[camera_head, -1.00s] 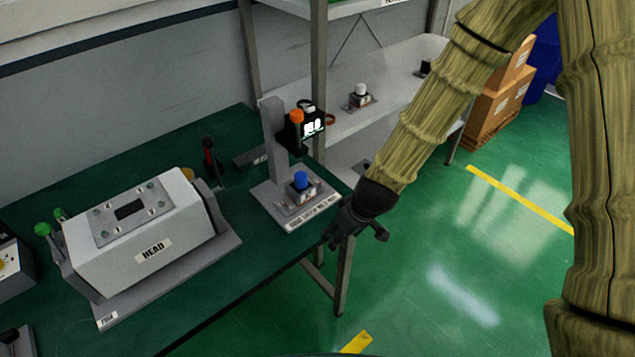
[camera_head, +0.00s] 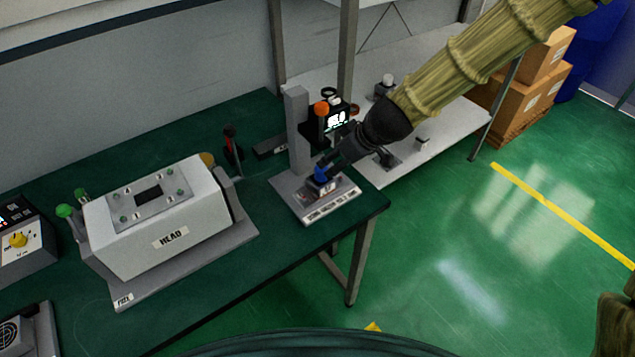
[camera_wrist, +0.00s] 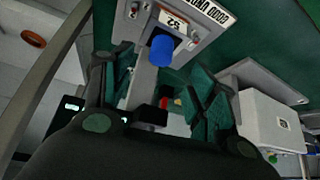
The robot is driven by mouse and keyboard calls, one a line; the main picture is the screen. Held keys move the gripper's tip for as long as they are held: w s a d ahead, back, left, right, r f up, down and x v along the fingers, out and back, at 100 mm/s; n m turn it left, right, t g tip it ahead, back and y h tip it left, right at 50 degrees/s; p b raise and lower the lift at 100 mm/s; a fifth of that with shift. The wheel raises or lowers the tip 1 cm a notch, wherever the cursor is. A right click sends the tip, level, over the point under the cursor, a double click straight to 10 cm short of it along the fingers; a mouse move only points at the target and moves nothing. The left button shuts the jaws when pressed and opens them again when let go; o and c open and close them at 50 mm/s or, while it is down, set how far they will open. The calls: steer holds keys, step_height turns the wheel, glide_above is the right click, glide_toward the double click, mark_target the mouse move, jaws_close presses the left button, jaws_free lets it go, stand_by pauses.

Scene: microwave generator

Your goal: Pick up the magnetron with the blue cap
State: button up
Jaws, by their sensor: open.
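The magnetron with the blue cap (camera_head: 321,172) sits on the grey base of a test stand (camera_head: 313,207) near the table's right corner. The blue cap also shows in the wrist view (camera_wrist: 160,51), beyond and between my fingers. My gripper (camera_head: 328,164) is open right at the cap, reaching in from the upper right and partly covering it in the head view. In the wrist view my gripper (camera_wrist: 150,85) has its fingers spread to either side, with nothing held. I cannot tell whether a finger touches the cap.
The stand's grey column (camera_head: 298,130) and a black unit with an orange knob (camera_head: 321,108) rise close behind my gripper. A white box marked HEAD (camera_head: 165,215) is to the left. A shelf (camera_head: 440,135) with another magnetron with a white cap (camera_head: 387,81) is behind right.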

mark_target(325, 170)
steer(key=shift+p+x, duration=1.2)
steer(key=shift+x, duration=2.4)
steer(key=shift+s+a, duration=0.1)
steer(key=shift+a, duration=0.05)
jaws_close()
steer(key=shift+r, duration=0.1)
